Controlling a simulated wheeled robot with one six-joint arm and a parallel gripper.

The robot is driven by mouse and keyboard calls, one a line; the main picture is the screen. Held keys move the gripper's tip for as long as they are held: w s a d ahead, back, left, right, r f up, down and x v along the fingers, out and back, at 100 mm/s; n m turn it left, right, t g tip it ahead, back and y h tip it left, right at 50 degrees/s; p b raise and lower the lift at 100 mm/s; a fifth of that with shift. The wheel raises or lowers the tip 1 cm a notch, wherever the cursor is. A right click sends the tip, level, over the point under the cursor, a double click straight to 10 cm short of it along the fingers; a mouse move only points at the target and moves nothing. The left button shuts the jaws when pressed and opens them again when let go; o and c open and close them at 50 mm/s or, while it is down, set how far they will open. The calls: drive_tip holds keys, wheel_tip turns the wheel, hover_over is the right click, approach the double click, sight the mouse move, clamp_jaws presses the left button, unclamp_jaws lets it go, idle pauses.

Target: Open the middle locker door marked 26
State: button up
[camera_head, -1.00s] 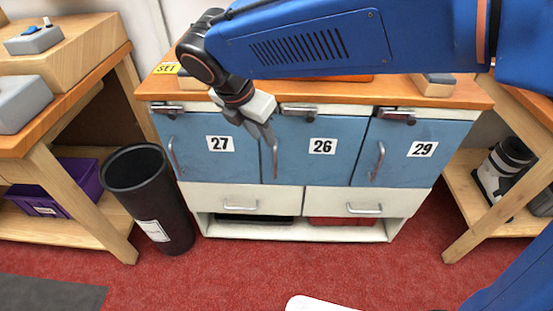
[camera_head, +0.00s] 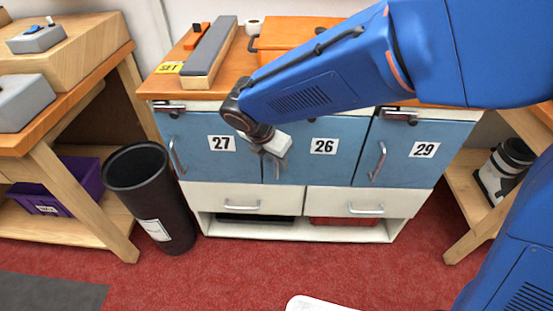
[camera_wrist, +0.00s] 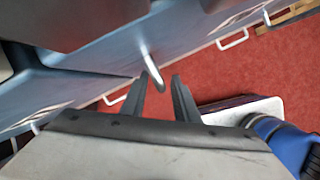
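The locker door marked 26 (camera_head: 330,165) is the middle of three blue doors and is shut. Its upright metal handle is mostly hidden behind my gripper in the head view. My gripper (camera_head: 275,158) is in front of the door's left edge, at the handle. In the wrist view my gripper (camera_wrist: 160,77) is open, with a gap between its two dark fingers. The pale bar handle (camera_wrist: 152,62) reaches down into the gap between the fingertips. I cannot tell whether a finger touches it.
Door 27 (camera_head: 200,160) and door 29 (camera_head: 400,165) flank it, both shut, with white drawers (camera_head: 290,199) below. A black bin (camera_head: 150,195) stands at the left on red carpet. An orange box (camera_head: 290,37) and a grey-topped block (camera_head: 212,47) lie on the bench top.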

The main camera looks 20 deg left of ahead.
clamp_jaws()
